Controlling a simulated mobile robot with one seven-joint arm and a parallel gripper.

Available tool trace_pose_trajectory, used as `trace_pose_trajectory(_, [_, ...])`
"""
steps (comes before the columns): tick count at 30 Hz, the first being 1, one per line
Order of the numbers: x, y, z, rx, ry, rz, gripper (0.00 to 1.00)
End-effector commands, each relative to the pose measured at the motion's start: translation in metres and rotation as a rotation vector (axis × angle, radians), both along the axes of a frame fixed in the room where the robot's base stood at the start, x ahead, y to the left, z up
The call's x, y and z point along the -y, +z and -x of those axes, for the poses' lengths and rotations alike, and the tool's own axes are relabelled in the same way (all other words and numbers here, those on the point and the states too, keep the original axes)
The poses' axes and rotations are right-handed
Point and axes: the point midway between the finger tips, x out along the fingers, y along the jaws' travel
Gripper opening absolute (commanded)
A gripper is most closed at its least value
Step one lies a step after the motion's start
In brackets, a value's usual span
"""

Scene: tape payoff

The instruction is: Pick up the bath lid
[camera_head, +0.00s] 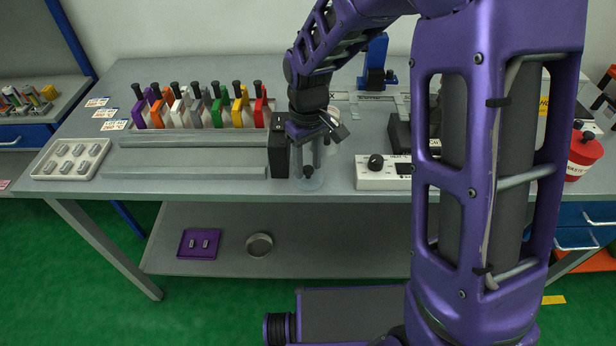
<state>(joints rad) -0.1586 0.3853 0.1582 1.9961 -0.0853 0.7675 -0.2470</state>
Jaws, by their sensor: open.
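The bath lid seems to be the pale, see-through disc (309,184) with a small dark knob (308,171), near the front edge of the grey bench. My gripper (308,165) points down right above it. Its two fingers are apart, one to each side of the knob as seen from here. I cannot tell whether they touch the knob or how far down they reach. The wrist and fingers hide what is just behind the lid.
A black block (279,150) stands close on the left of the lid. A white box with a dial (378,180) stands to the right. A pale tray (70,158) sits at the left end.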

Motion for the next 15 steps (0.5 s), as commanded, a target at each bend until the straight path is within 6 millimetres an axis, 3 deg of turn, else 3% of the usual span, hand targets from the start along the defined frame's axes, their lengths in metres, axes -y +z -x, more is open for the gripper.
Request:
trace_pose_trajectory(7, [0.0000,-0.0019,-0.0002,0.001,0.000,0.000,0.46])
trace_pose_trajectory(15, [-0.0001,-0.0017,-0.0003,0.001,0.000,0.000,0.00])
